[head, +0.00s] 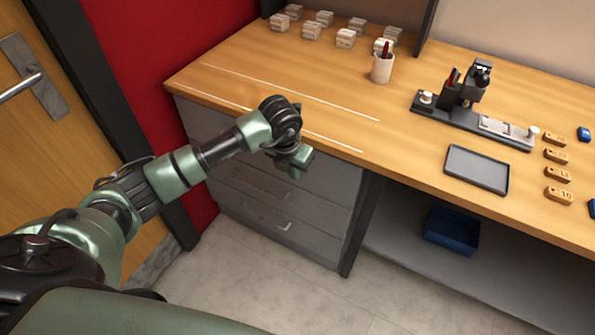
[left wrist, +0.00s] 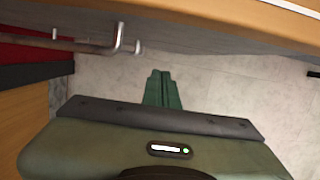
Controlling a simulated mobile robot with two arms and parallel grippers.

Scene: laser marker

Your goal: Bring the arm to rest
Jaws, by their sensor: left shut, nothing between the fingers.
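My left arm comes in from the left in the head view, and its gripper (head: 301,160) hangs in front of the table's front edge, by the grey drawers. It also shows in the left wrist view (left wrist: 161,78), where the green fingers lie together, with bare floor behind them and nothing between them. The wooden table (head: 230,90) lies beyond the gripper, and its edge crosses the top of the left wrist view. My right gripper is in neither view.
Grey drawers (head: 250,190) with handles stand below the table. On the table are a dark tray (head: 477,168), a black marking device (head: 470,115), a cup with pens (head: 382,68) and several small blocks. A blue bin (head: 452,231) sits on the lower shelf. The table's left part is mostly clear.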

